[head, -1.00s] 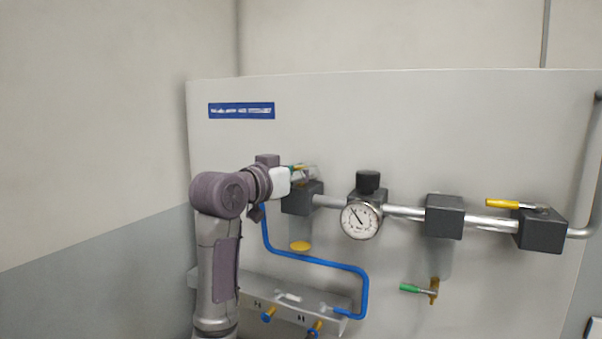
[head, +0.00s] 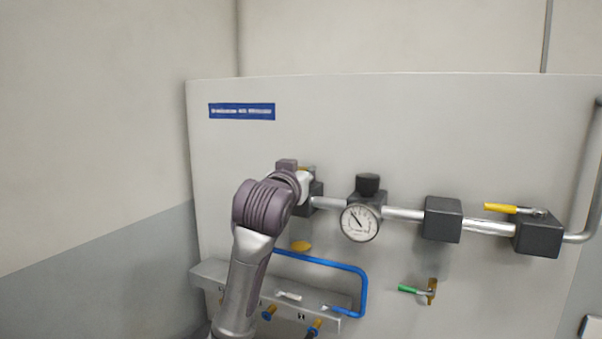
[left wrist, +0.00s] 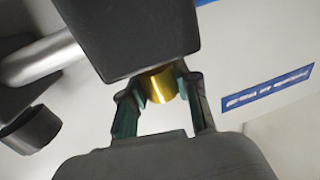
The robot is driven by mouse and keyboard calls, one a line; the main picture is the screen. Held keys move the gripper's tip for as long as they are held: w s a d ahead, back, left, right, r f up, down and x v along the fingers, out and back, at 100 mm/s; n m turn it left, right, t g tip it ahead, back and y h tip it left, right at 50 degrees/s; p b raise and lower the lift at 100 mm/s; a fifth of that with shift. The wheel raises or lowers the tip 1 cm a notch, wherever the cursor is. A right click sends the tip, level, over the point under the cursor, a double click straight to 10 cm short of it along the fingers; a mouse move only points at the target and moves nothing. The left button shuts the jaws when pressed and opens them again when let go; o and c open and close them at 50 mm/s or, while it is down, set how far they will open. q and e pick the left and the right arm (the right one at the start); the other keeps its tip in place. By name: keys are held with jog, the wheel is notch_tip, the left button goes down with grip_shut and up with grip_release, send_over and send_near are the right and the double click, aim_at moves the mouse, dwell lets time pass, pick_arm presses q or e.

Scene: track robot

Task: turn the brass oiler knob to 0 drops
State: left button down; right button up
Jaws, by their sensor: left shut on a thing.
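The brass oiler knob (left wrist: 161,87) is a small gold cylinder at the face of a dark block (left wrist: 130,35) in the left wrist view. My left gripper (left wrist: 162,94) has a finger on each side of the knob and is shut on it. In the head view my left arm reaches up to the dark oiler block (head: 316,192) at the left end of the pipe, and my wrist hides most of the grip. I cannot read a drop scale or the knob's setting. My right gripper is in neither view.
Right of the oiler block are a round gauge (head: 359,222) with a black knob (head: 368,183), another dark block (head: 442,219) and a yellow-handled valve (head: 513,208). A blue hose (head: 340,265) and a grey manifold (head: 205,272) lie below. A green lever (head: 411,290) hangs lower right.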

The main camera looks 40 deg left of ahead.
pick_arm(q)
jog(key=c, duration=0.8)
grip_release()
jog(key=v, duration=1.2)
jog(key=shift+f, duration=0.1)
